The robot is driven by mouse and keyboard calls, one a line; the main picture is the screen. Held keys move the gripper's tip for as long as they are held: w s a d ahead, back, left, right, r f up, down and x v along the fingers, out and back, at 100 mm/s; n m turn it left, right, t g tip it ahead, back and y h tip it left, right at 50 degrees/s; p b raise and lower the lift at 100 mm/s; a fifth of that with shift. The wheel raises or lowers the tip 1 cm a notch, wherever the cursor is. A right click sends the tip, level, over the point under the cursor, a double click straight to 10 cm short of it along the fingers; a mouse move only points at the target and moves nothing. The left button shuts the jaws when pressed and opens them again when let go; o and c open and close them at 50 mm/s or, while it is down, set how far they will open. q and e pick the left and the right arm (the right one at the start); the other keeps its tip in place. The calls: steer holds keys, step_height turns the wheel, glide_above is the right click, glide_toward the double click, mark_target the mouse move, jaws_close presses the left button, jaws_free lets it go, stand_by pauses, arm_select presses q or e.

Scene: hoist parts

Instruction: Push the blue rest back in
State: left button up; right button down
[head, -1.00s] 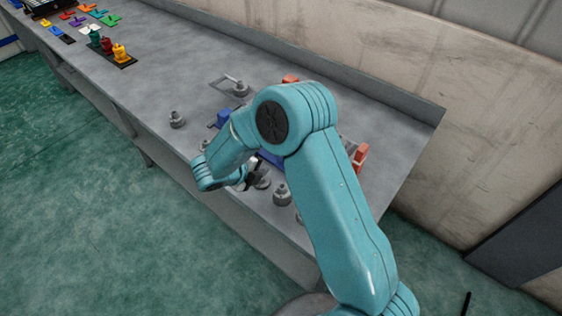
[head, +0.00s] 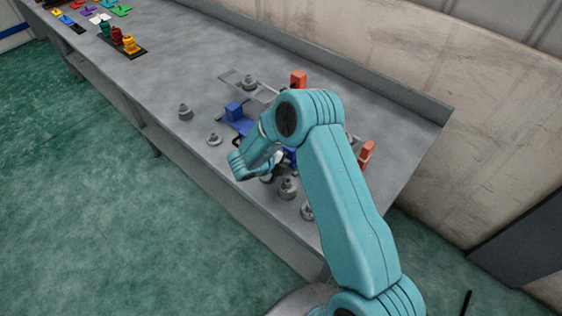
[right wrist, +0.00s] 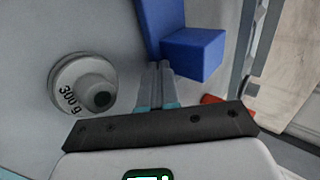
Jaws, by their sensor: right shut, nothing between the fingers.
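A blue part with an upright block (head: 235,111) shows left of my right arm in the head view, and more blue (head: 291,154) shows partly behind that arm. In the right wrist view a blue block (right wrist: 195,53) and a blue bar (right wrist: 160,18) lie just beyond my right gripper (right wrist: 160,68). Its fingers are shut and empty, their tips close to the block's left side; I cannot tell whether they touch. In the head view my forearm and wrist largely hide this gripper. My left gripper is not in view.
A 300 g weight (right wrist: 84,85) stands left of the fingers in the wrist view. Other grey weights (head: 185,112) stand along the bench (head: 210,60). Orange-red blocks (head: 298,81) (head: 367,152) stand behind and right of my arm. The bench's middle left is clear.

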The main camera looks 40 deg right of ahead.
steer(key=shift+d, duration=0.1)
steer(key=d, duration=0.3)
steer(key=d+b, duration=0.1)
steer(key=d, duration=0.2)
steer(key=d+b, duration=0.1)
steer(key=d, duration=0.3)
steer(key=shift+w, duration=0.4)
steer(key=shift+d+r, duration=0.2)
steer(key=shift+d, duration=0.25)
